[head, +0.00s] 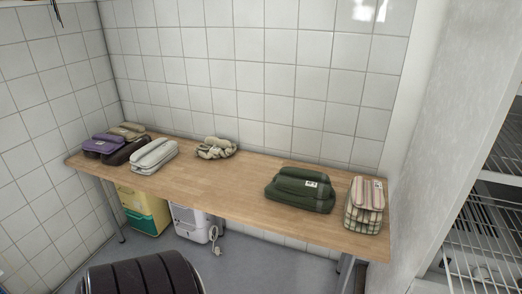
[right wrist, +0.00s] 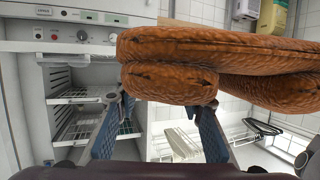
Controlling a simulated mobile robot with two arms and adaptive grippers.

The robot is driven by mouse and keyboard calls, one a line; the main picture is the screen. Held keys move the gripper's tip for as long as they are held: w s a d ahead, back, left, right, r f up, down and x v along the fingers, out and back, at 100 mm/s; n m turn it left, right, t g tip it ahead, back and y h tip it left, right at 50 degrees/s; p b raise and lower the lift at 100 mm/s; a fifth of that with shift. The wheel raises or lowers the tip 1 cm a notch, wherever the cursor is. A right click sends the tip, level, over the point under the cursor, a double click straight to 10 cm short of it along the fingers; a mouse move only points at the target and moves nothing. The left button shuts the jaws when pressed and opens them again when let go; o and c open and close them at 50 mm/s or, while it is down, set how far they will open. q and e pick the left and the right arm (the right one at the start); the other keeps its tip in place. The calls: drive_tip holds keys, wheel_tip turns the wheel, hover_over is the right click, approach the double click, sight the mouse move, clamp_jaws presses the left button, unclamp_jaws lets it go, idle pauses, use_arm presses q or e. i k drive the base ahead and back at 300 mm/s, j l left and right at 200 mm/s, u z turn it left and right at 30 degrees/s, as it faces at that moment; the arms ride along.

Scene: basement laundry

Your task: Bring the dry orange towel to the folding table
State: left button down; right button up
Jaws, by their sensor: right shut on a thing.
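The orange towel (right wrist: 225,48), folded and thick, fills the upper right of the right wrist view. My right gripper (right wrist: 160,108) is shut on it, with its two blue-grey fingers on either side of the towel's lower roll. The towel hides part of the fingertips. The folding table (head: 235,183) has a wooden top and stands along the tiled wall in the head view. Neither the towel nor my right gripper shows in the head view. My left gripper is in neither view.
On the table lie a green bundle (head: 300,190), a striped bundle (head: 365,204), a pale bundle (head: 153,156), a beige twisted cloth (head: 215,148) and a purple bundle (head: 100,144). The table's middle front is bare. A wire rack (head: 490,225) stands right; containers (head: 145,209) sit underneath.

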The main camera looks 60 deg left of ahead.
sight(185, 175)
drive_tip(key=k+j+u, duration=0.25)
drive_tip(key=j, duration=2.55)
drive_tip(key=i+j+u, duration=0.1)
drive_tip(key=j+u, duration=0.15)
drive_tip(key=j, duration=2.5)
